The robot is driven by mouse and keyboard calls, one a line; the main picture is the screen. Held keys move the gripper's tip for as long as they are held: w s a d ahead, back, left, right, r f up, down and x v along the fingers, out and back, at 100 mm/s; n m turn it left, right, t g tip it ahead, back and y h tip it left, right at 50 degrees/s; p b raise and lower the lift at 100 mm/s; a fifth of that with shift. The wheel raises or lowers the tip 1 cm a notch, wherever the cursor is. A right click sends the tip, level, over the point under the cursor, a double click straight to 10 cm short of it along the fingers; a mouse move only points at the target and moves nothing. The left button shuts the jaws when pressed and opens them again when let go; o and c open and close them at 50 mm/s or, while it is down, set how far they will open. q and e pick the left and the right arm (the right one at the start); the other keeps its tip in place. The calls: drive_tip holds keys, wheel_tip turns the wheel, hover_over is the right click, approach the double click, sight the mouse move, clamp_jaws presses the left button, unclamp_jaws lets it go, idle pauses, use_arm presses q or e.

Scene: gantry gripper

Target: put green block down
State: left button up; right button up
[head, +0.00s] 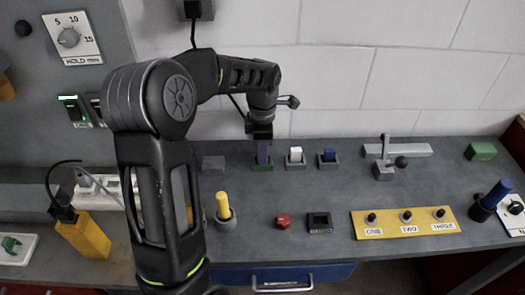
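A green block (480,151) lies on the grey bench top at the far right, well away from my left gripper. My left gripper (260,132) points down at the back of the bench, just above an upright purple piece (263,152). The purple piece stands at a low green base (263,167). The fingertips are dark and small here, so I cannot tell whether they are open or touch the purple piece. My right gripper is not in view.
White (295,154) and blue (328,155) pieces stand in grey holders to the right of the gripper. A yellow switch panel (386,230), red knob (284,221) and yellow cylinder (222,203) are nearer. A grey rail with lever (410,149) stands right.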

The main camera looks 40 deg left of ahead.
use_arm(q)
drive_tip(key=shift+o, duration=1.3)
wheel_tip(320, 180, up, 12)
drive_tip(key=shift+r+b, duration=0.2)
drive_tip(key=shift+b, duration=0.25)
